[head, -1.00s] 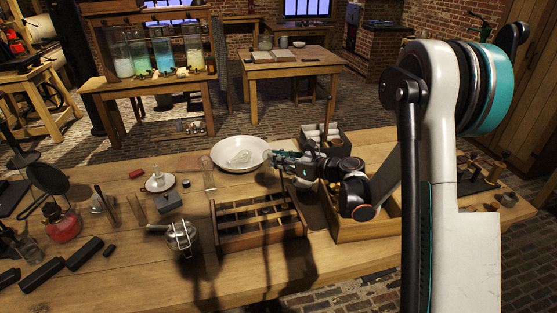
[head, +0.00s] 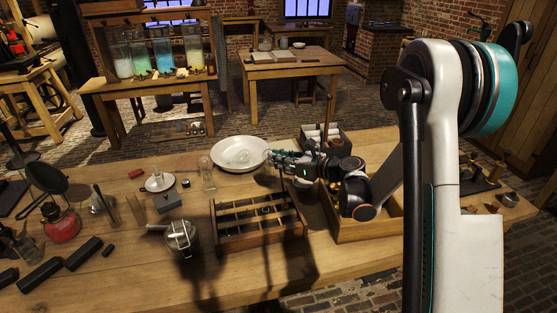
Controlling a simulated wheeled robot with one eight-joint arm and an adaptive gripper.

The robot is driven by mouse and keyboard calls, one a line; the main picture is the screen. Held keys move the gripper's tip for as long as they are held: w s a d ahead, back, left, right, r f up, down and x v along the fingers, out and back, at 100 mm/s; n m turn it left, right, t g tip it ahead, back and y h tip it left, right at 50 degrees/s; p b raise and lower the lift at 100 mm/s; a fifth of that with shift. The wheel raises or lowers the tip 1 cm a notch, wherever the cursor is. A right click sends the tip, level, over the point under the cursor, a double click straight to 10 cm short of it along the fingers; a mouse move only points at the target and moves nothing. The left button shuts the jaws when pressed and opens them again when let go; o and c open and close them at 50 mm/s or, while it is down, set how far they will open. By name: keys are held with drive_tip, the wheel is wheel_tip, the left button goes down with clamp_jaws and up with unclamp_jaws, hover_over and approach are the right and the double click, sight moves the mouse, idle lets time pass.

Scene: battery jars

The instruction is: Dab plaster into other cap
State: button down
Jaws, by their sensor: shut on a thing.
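A wide white bowl (head: 221,151) stands at the back middle of the bench with a pale, rounded thing in it; whether this is plaster is unclear. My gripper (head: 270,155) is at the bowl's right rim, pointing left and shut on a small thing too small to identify. Whether it touches the bowl is unclear. A clear glass jar (head: 207,176) stands at the bowl's left. A small dark round piece (head: 186,183), possibly a cap, lies further left. No cap can be made out for certain.
A divided wooden tray (head: 262,238) lies in front of the bowl. A wooden box (head: 345,232) is under my arm, and a dark box with white rolls (head: 322,136) stands behind. A wire-caged flask (head: 180,238), red lamp (head: 62,224) and black blocks (head: 75,252) crowd the left.

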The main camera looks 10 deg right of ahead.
drive_tip(key=shift+f+b, duration=1.4)
drive_tip(key=shift+f, duration=0.15)
idle(1.2)
drive_tip(key=shift+r, duration=0.2)
idle(0.7)
